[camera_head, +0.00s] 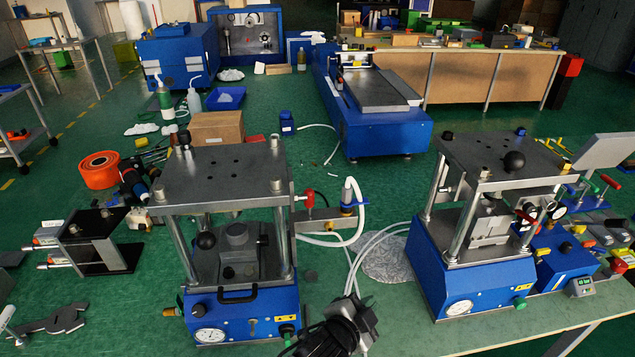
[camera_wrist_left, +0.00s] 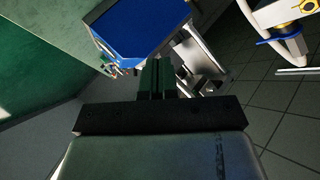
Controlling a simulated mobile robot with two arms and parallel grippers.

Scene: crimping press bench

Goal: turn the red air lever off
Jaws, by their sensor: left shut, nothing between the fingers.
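A small red lever (camera_head: 309,198) stands at the right side of the left press, just left of a blue-collared air unit (camera_head: 348,207) with a white hose. Another red lever (camera_head: 525,217) shows on the right press. I cannot tell from the view which position either one is in. My right gripper is not in view.
The left press (camera_head: 243,310) and right press (camera_head: 480,281) have metal posts and top plates. White hoses (camera_head: 370,240) and a clear grey disc lie between them. A blue machine (camera_head: 385,132) stands behind. The green bench between the presses is partly free.

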